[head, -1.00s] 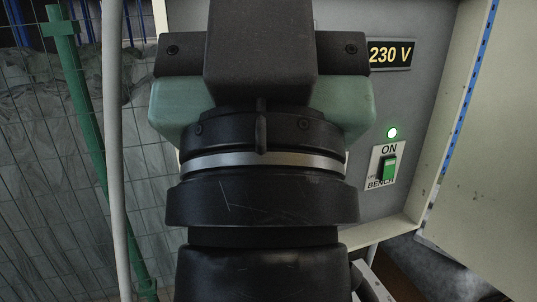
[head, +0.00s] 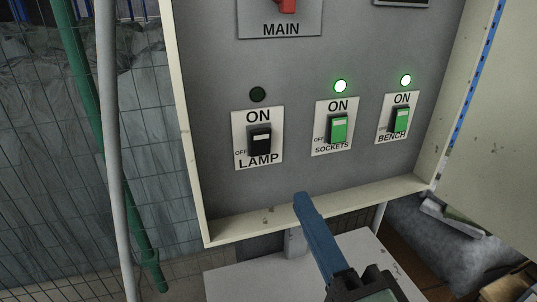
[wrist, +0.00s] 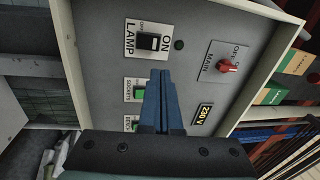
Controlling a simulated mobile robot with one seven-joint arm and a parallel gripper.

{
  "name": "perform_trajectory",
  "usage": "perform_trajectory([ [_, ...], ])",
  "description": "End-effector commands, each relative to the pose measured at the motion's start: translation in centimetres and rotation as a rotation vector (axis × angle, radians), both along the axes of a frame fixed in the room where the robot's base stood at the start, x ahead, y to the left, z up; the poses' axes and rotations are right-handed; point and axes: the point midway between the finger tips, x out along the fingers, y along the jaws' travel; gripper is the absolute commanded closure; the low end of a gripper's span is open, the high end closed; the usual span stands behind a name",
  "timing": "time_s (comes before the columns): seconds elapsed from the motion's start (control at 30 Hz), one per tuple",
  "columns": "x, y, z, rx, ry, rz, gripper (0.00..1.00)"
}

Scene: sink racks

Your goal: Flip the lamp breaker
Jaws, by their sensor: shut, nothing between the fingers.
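The lamp breaker (head: 260,141) is a black rocker on a white plate marked ON, OFF and LAMP, at the left of the breaker row in the head view. The round indicator (head: 258,94) above it is dark. The breaker also shows in the wrist view (wrist: 148,41), just beyond the fingertips. My gripper (head: 302,198) is shut and empty, its blue fingers pointing up at the panel. In the head view its tip appears below and right of the lamp breaker. In the wrist view the two fingers (wrist: 160,75) lie together. I cannot tell the gap between tip and panel.
The green sockets breaker (head: 338,129) and green bench breaker (head: 400,119) sit to the right, with lit green indicators. A red main switch (head: 287,5) is above. The grey box has a raised rim (head: 320,207) and an open door (head: 497,130) at right.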

Motion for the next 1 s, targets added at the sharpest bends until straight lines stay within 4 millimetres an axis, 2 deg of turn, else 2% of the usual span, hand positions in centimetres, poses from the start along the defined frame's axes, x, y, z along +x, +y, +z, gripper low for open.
perform_trajectory([
  [0.1, -0.5, 0.0, -0.9, 0.059, 0.030, 0.023, 1.00],
  [0.57, 0.2, 0.2, -0.8, 0.060, 0.027, 0.026, 1.00],
  [0.73, 2.0, 0.9, -0.5, 0.060, 0.025, 0.029, 1.00],
  [1.0, 7.7, 2.8, 0.8, 0.061, 0.030, 0.029, 1.00],
])
